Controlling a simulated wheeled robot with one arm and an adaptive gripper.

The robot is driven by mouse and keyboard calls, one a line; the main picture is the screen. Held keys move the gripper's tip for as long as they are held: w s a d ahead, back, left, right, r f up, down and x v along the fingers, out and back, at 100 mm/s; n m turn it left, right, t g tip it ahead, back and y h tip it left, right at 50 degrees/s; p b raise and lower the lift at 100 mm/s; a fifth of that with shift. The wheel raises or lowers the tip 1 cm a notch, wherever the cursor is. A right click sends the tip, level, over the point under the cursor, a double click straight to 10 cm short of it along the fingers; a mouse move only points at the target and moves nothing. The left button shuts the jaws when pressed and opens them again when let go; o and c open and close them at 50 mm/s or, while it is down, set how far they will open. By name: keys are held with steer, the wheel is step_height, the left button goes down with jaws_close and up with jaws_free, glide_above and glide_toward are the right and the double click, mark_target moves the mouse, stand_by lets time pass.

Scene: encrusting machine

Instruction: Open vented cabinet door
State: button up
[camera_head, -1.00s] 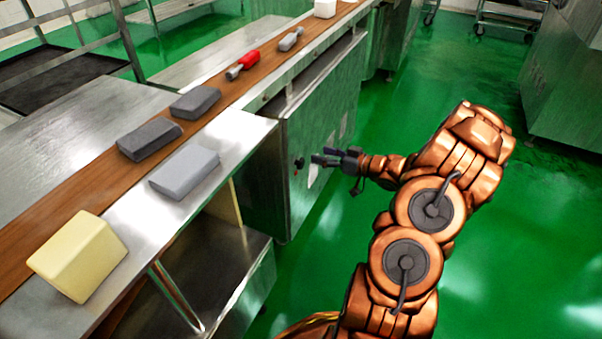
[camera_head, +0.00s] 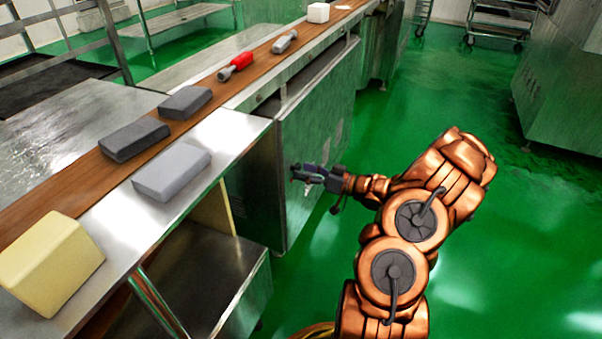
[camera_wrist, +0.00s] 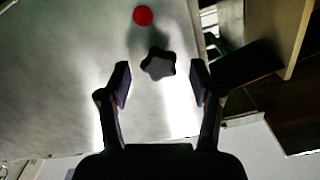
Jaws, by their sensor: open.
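The metal cabinet front (camera_head: 318,125), under the counter, faces the green aisle and is closed. My gripper (camera_head: 296,173) is at the cabinet front in the head view and hides the knob there. In the wrist view my gripper (camera_wrist: 161,78) is open, with one finger on each side of the knob and visible gaps between.
The counter edge (camera_head: 235,135) lies just above and left of my gripper. Below it is an open metal shelf bay (camera_head: 215,260). Grey blocks (camera_head: 172,172), a yellow block (camera_head: 50,265) and a red-handled tool (camera_head: 236,66) lie on the counter. The green floor (camera_head: 400,130) to the right is clear.

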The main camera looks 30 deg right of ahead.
steer(key=shift+x, duration=0.75)
jaws_close()
stand_by(0.4)
